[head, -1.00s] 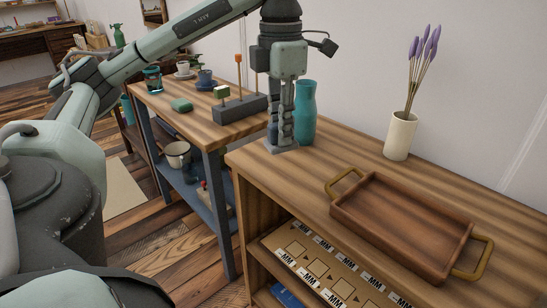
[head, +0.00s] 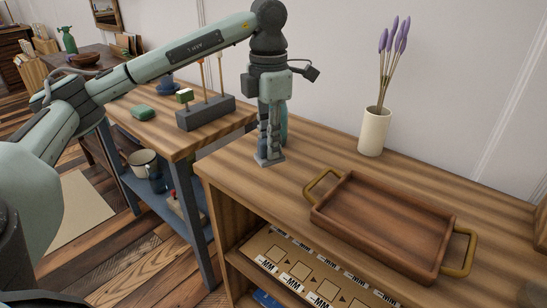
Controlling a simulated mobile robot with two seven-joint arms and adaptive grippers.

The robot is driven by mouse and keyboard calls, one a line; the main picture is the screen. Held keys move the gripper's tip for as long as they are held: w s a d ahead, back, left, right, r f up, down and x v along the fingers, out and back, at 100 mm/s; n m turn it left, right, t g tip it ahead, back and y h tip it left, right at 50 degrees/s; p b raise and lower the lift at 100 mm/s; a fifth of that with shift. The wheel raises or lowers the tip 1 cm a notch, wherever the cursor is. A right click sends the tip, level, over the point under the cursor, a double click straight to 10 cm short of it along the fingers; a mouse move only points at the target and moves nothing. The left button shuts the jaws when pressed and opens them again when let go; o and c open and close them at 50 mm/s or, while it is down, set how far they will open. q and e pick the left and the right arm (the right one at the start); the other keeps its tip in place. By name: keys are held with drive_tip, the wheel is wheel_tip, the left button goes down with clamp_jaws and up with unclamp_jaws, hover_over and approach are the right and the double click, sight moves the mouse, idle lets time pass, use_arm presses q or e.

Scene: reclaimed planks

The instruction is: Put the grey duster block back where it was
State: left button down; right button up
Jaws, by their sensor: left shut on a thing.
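The grey duster block (head: 270,161) is a small flat grey piece at the fingertips of my left gripper (head: 269,150). The gripper points straight down and is shut on it. The block is at or just above the wooden shelf unit's top (head: 240,178), near its left back part; I cannot tell whether it touches. A teal vase (head: 284,125) stands right behind the gripper, mostly hidden by it. My right gripper is not in view.
A brown tray (head: 385,225) with brass handles and a cream vase (head: 374,132) of purple flowers stand to the right. On the lower table at left are a green block (head: 143,113) and a grey peg stand (head: 206,112). Bare wood lies between gripper and tray.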

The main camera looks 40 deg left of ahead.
sight(274, 161)
use_arm(q)
drive_tip(key=shift+w+d+f, duration=0.2)
drive_tip(key=shift+w+f, duration=0.2)
drive_tip(key=shift+w, duration=0.15)
drive_tip(key=shift+f, duration=0.35)
wheel_tip(274, 161, down, 3)
drive_tip(key=shift+f, duration=0.1)
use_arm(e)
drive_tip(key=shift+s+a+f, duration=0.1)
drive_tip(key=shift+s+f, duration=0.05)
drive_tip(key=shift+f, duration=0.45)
use_arm(q)
drive_tip(key=shift+f, duration=0.1)
drive_tip(key=shift+f, duration=0.1)
drive_tip(key=c, duration=1.4)
unclamp_jaws()
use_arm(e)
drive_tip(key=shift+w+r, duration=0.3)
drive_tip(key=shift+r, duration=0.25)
